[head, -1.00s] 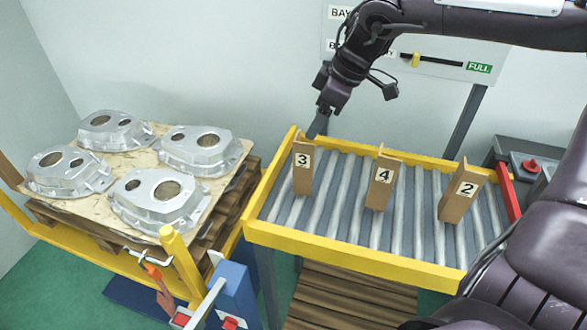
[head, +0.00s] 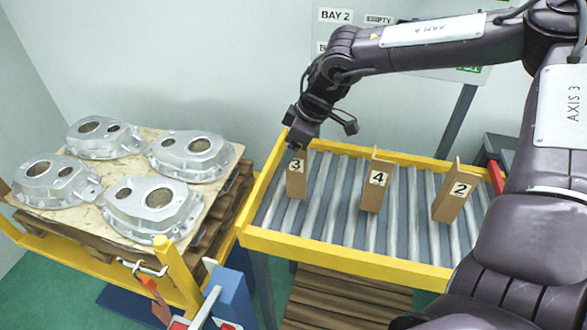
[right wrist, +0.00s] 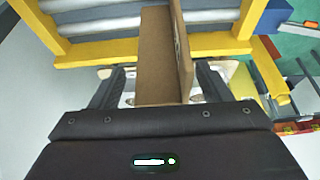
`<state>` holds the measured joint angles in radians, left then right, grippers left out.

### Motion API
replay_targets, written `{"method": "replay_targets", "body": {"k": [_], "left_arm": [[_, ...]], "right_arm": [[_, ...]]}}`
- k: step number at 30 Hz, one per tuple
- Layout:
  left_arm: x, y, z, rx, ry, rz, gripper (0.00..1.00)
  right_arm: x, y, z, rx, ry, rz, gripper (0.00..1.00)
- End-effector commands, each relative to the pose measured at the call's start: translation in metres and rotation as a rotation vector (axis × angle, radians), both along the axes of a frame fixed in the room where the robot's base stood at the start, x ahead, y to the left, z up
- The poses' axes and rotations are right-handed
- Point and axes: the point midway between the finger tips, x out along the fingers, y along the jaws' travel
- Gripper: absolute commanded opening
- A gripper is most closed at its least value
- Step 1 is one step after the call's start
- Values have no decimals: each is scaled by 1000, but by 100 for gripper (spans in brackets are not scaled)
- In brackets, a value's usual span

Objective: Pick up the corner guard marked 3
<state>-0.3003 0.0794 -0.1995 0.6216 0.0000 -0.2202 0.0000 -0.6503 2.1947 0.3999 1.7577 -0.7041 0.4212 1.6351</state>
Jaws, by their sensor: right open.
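The corner guard marked 3 (head: 296,184) is a brown angled piece standing upright at the left end of the roller conveyor (head: 335,245). My right gripper (head: 298,146) is right above it in the head view and covers its top. In the right wrist view the guard (right wrist: 154,60) stands between the two fingers of my open right gripper (right wrist: 160,88), with a gap visible on each side. The number is not readable there. The corner guards marked 4 (head: 375,187) and 2 (head: 452,200) stand to the right on the rollers. My left gripper is not in view.
A yellow frame edges the conveyor. A wooden pallet (head: 222,205) with several aluminium castings (head: 150,207) stands at the left. A yellow post (head: 178,270) and blue box (head: 232,295) are in front of it. Bare rollers separate the guards.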

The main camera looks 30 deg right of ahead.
Motion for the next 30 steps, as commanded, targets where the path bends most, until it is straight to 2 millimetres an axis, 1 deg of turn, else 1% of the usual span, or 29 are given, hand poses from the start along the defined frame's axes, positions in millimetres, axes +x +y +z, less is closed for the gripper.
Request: {"method": "replay_targets", "body": {"k": [3,15,17,26,30], "left_arm": [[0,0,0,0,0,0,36],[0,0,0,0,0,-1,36],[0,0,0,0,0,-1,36],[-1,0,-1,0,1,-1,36],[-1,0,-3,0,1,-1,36]], "right_arm": [[0,0,0,0,0,0,71],[0,0,0,0,0,0,19],[0,0,0,0,0,0,11],[0,0,3,0,-1,0,11],[1,0,14,-1,-4,1,11]]}}
